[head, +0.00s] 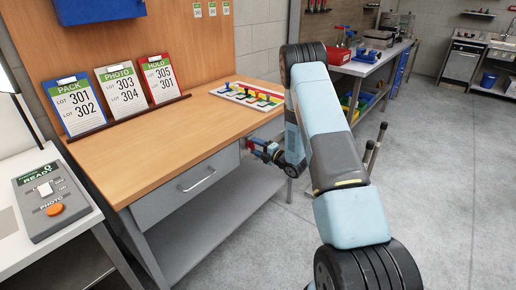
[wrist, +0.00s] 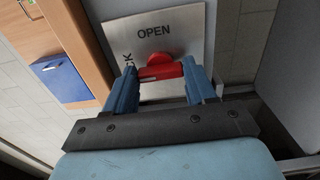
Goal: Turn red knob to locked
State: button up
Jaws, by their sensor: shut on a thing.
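The red knob (wrist: 160,58) sits on a pale metal plate (wrist: 190,28) in the wrist view. The plate reads OPEN above the knob; letters ending in CK, turned sideways and partly hidden, are at its left. The knob's red bar lies crosswise between the blue fingers of my gripper (wrist: 160,75), which are shut on it. In the head view my gripper (head: 262,148) is at the right end of the wooden bench, by its grey front; the knob is too small to make out clearly there.
The wooden bench (head: 150,150) has a grey drawer (head: 185,190) and a lower shelf. On it stand lot cards (head: 122,88) and a board with coloured strips (head: 250,97). A control box (head: 50,200) is at left. Open floor (head: 430,180) lies at right.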

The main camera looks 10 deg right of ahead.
jog(key=shift+s+f, duration=0.1)
jog(key=shift+f, duration=0.1)
jog(key=o, duration=1)
jog(key=shift+r, duration=0.1)
jog(key=shift+o, duration=0.2)
jog(key=v, duration=1.3)
jog(key=shift+s+d, duration=0.25)
